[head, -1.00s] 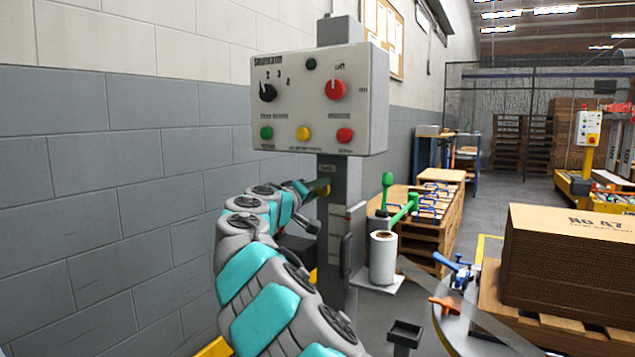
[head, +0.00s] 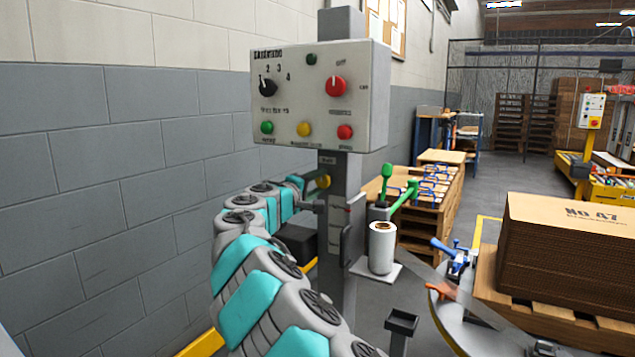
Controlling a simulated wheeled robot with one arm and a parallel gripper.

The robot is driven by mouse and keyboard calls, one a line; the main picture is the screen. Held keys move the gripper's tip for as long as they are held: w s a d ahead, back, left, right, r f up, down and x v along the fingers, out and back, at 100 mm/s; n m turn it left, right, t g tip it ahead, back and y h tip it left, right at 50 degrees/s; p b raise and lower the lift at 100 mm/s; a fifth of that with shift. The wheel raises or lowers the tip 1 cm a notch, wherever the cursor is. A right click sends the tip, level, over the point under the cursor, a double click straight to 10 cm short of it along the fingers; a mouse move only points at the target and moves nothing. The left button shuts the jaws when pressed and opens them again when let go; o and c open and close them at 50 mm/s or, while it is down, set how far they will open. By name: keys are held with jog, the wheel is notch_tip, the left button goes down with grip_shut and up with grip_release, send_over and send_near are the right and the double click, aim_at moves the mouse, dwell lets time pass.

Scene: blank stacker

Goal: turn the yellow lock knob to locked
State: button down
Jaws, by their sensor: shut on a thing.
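The yellow lock knob (head: 323,181) is on the grey post just below the control box, under a small dark label. My gripper (head: 315,182) is at the knob from the left, at the end of my teal and grey arm. It is shut on the knob. The jaws are small and partly hidden by my own wrist, and the knob's pointer direction cannot be made out.
The control box (head: 318,98) with red, black, green and yellow controls is above the knob. A white roll (head: 382,247) on a small shelf and green levers (head: 397,192) stand right of the post. A block wall (head: 110,160) bounds the left.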

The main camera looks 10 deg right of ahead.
jog(key=shift+c, duration=1.7)
grip_release()
jog(key=shift+a, duration=0.1)
jog(key=b+v, duration=0.1)
jog(key=v, duration=0.6)
jog(key=shift+s+a, duration=0.2)
jog(key=shift+s, duration=0.1)
